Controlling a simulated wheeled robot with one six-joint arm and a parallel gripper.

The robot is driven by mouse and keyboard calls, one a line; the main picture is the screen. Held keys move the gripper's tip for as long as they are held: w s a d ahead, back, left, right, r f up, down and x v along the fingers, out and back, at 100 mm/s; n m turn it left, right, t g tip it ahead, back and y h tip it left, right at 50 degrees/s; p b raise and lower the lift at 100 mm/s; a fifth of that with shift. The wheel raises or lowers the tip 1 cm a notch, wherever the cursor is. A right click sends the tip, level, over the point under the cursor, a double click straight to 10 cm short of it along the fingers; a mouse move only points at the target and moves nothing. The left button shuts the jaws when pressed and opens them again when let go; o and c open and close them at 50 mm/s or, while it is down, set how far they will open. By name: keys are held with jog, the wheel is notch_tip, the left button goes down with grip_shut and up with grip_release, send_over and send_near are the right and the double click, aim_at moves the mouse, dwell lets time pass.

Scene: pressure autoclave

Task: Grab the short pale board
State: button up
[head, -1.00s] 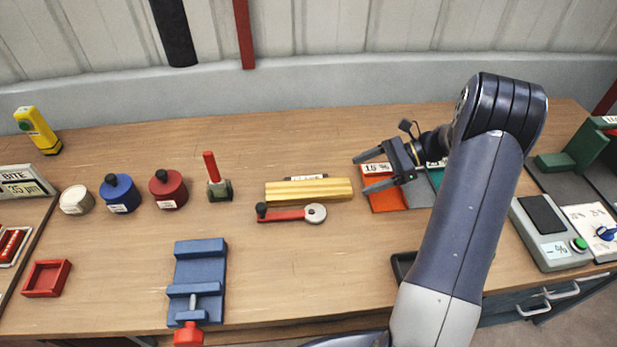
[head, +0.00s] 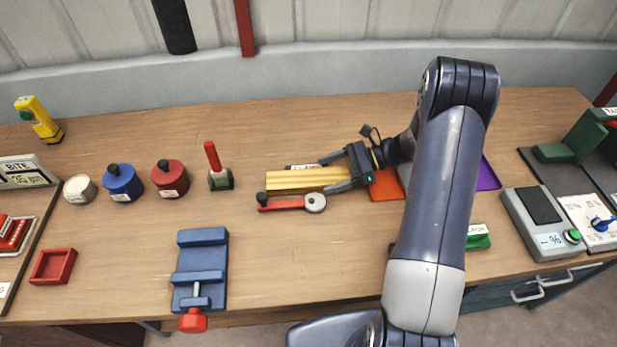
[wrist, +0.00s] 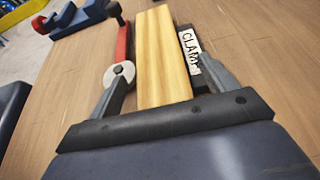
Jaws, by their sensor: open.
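The short pale board (head: 300,179) lies flat on the wooden table, in the middle of the head view. In the wrist view the pale board (wrist: 162,55) runs away from me between my two fingers. My gripper (head: 336,174) is open, with one finger on each side of the board's right end. In the wrist view the gripper (wrist: 160,92) shows a gap between the left finger and the board. The right finger is close to the board's other side; I cannot tell if it touches.
A red-handled wrench-like tool (head: 290,203) lies along the board's near side, by one finger. A dark piece with a CLAMP label (wrist: 190,47) lies along the other side. A blue vise (head: 201,268) stands nearer the front edge. The table's middle front is clear.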

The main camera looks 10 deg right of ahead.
jog(key=shift+a+f, duration=0.1)
jog(key=shift+a, duration=0.1)
jog(key=shift+c, duration=0.4)
jog(key=c, duration=1.1)
